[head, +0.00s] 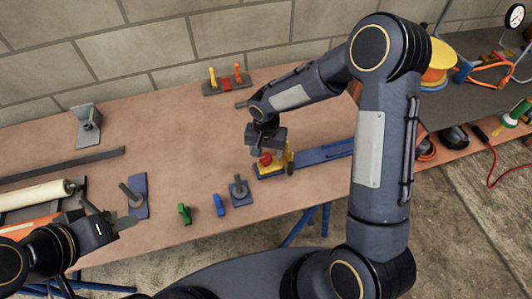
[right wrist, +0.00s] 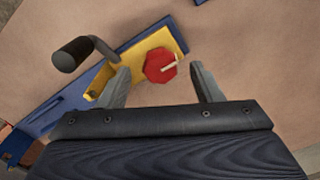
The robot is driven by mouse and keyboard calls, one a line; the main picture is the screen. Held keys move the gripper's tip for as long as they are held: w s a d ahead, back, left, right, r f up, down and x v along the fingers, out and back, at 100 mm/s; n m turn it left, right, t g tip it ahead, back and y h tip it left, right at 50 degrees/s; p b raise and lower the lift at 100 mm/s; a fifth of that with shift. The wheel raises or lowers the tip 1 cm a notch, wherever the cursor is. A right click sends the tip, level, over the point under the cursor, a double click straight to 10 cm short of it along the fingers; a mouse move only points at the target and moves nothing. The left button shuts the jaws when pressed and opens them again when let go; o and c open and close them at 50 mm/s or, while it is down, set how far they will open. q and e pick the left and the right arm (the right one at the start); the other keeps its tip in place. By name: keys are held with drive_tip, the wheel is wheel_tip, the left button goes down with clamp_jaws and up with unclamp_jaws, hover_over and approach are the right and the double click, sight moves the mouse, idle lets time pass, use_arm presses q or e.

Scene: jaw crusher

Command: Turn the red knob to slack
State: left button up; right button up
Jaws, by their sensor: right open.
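The red knob (head: 265,159) sits on a yellow block (head: 272,171) at the left end of a blue bar. In the right wrist view the red knob (right wrist: 160,65) is octagonal with a pale pointer line towards the right. My right gripper (head: 265,150) is above the knob; in its wrist view the open fingers (right wrist: 160,85) stand on either side of the knob's near edge, with gaps visible. I cannot tell their height above it. My left gripper (head: 130,222) is at the table's left front, away from the knob; its jaws are too small to judge.
A crank handle (right wrist: 80,50) rises from the yellow block beside the knob. A blue block with a grey lever (head: 239,192) and green (head: 184,213) and blue (head: 219,205) pieces stand to its left.

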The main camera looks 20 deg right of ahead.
drive_tip(key=shift+f, duration=0.8)
drive_tip(key=c, duration=1)
